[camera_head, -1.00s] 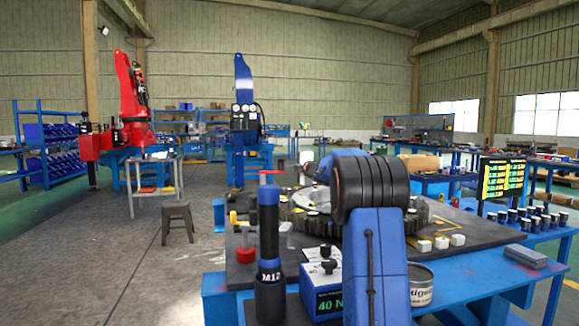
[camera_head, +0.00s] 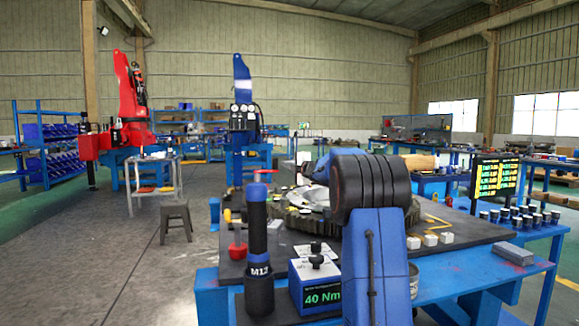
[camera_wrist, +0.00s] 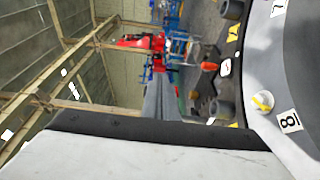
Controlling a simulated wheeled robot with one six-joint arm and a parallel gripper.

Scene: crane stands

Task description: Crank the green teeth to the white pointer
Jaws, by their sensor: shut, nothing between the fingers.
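A dark toothed ring (camera_head: 296,217) lies on the stand's top in the head view, partly hidden behind my arm. Pale plates show inside it. In the wrist view a curved grey ring (camera_wrist: 262,135) with a white tag reading 8 and a pale bolt head fills the right side. I cannot make out green teeth or a white pointer in either view. My gripper (camera_wrist: 165,135) seems to be the large pale, dark-edged shape filling the bottom of the wrist view; it looks shut and empty. In the head view it is hidden behind my arm.
On the stand (camera_head: 480,262) are a black-and-blue M12 tool (camera_head: 257,255), a box reading 40 Nm (camera_head: 316,280), a red knob (camera_head: 238,245) and small white blocks (camera_head: 430,240). A lit screen (camera_head: 494,178) stands right. A stool (camera_head: 175,215) stands left, with clear floor around it.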

